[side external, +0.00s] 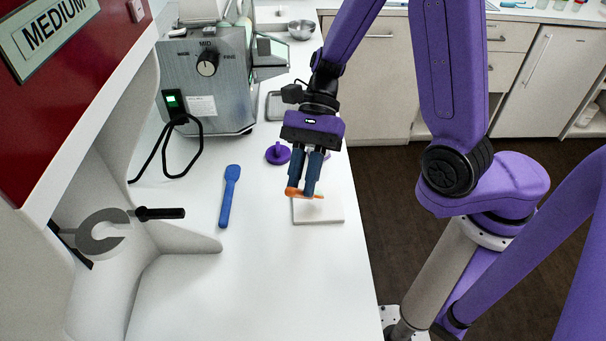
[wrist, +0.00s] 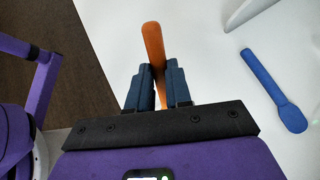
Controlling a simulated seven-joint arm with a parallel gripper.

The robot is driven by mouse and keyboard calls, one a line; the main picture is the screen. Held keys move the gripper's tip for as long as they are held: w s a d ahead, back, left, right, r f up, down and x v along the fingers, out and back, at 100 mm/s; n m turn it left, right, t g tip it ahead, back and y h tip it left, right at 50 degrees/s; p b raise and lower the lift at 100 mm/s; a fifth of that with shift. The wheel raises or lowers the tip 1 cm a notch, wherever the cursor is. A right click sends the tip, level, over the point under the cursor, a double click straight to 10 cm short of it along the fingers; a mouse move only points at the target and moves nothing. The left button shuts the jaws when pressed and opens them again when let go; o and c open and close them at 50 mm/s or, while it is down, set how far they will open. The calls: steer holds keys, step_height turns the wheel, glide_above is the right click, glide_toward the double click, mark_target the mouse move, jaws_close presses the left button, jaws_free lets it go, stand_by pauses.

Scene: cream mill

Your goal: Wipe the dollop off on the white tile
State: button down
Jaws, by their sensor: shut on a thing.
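My gripper (side external: 302,188) is shut on an orange tool (side external: 292,191), held roughly level just above or at the far part of the white tile (side external: 319,212). I cannot tell whether the tool touches the tile. In the wrist view the orange tool (wrist: 153,42) sticks out from between the blue-grey fingers (wrist: 158,84) of my gripper. The tile is a square slab lying flat near the counter's right edge. No dollop can be made out clearly; the tool's far end is hidden by the fingers and too small to judge.
A blue spatula (side external: 230,197) lies left of the tile, and also shows in the wrist view (wrist: 275,90). A purple lid-like piece (side external: 278,153) lies behind the tile. The grey mill (side external: 207,85) with its black cable stands at back left. The front counter is clear.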

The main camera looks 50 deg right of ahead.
steer(key=shift+f, duration=0.6)
stand_by(0.4)
steer(key=shift+s+a, duration=0.2)
steer(key=shift+a, duration=0.75)
stand_by(0.3)
stand_by(0.4)
steer(key=shift+r, duration=3)
steer(key=shift+s, duration=0.15)
